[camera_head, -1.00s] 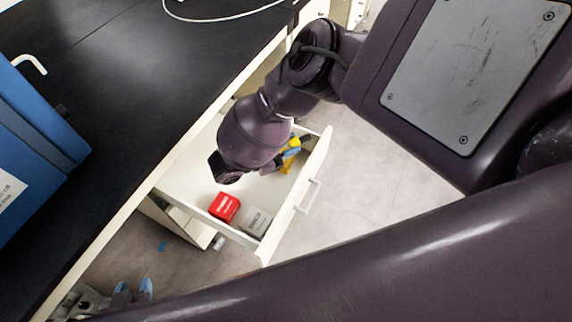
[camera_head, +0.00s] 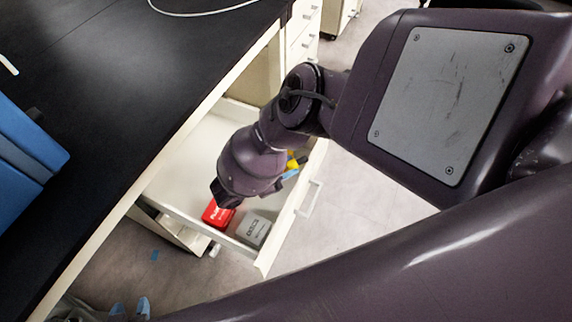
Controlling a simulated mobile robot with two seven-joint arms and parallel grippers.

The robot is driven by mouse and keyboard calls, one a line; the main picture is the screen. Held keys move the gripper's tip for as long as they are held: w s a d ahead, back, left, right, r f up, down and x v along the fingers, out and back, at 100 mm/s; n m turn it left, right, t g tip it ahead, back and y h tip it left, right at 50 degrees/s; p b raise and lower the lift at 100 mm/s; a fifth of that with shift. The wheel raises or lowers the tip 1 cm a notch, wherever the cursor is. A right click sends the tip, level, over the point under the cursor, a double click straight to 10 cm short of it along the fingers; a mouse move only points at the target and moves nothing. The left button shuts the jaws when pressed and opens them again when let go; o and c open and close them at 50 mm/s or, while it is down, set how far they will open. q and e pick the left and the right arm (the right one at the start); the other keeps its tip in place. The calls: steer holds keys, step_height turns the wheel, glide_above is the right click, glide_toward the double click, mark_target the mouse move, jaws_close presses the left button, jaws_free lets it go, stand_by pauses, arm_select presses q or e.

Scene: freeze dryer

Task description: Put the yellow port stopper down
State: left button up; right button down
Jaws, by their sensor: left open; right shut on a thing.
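My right arm reaches in from the upper right, and its dark wrist (camera_head: 250,165) is over the open white drawer (camera_head: 187,167). The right gripper's fingers are hidden by the wrist, so I cannot see what is between them. I cannot make out the yellow port stopper for certain. A small yellow object (camera_head: 293,162) shows beside the wrist at the drawer's right side, with blue next to it. It is partly covered and I cannot tell what it is.
A red box (camera_head: 217,214) and a grey box (camera_head: 253,230) stand at the drawer's near end. The black benchtop (camera_head: 110,110) lies left of the drawer, with a blue case (camera_head: 30,150) on it. Bare floor (camera_head: 350,220) lies right of the drawer.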

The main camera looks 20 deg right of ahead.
steer(key=shift+f, duration=0.35)
steer(key=c, duration=1.1)
jaws_free()
steer(key=shift+c, duration=0.2)
steer(key=s+a+r, duration=0.1)
steer(key=a, duration=0.6)
steer(key=shift+a+r, duration=0.2)
steer(key=shift+r, duration=0.15)
steer(key=shift+s, duration=0.1)
